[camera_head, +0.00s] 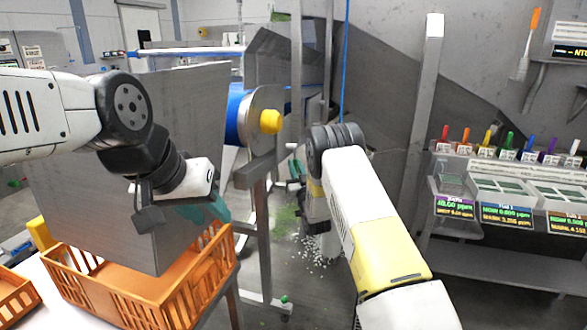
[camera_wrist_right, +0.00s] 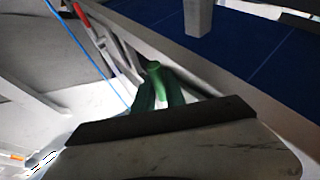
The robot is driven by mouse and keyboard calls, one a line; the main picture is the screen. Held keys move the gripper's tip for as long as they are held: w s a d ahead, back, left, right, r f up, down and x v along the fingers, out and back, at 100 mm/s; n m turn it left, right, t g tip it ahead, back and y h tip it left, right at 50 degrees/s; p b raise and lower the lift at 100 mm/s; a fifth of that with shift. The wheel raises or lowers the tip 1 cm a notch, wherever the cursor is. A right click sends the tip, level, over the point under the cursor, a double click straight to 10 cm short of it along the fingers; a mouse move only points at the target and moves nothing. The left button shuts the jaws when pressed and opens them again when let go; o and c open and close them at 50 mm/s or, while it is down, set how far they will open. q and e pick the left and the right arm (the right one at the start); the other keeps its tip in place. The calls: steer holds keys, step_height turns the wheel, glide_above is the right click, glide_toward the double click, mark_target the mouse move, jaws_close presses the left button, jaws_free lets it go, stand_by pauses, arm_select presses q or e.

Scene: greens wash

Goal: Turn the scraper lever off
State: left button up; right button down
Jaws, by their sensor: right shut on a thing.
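In the right wrist view, a lever with a rounded light-green end (camera_wrist_right: 154,68), which I take to be the scraper lever, stands between the green fingers of my right gripper (camera_wrist_right: 157,92). The gripper is shut on it. My left gripper (camera_head: 206,208), with teal fingers, is low beside a grey panel, over the orange crate's edge. Its finger gap is not clear.
An orange crate (camera_head: 107,304) stands on a white table at the left. A blue drum with a yellow hub (camera_head: 271,121) is behind. A red-handled part (camera_wrist_right: 81,13) shows in the wrist view. A display rack (camera_head: 500,255) stands right.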

stand_by(0.3)
steer(key=c, duration=1.4)
jaws_free()
steer(key=shift+w, duration=0.1)
steer(key=v, duration=0.7)
steer(key=shift+s+d+f, duration=0.1)
steer(key=shift+s+f, duration=0.05)
steer(key=shift+s, duration=0.2)
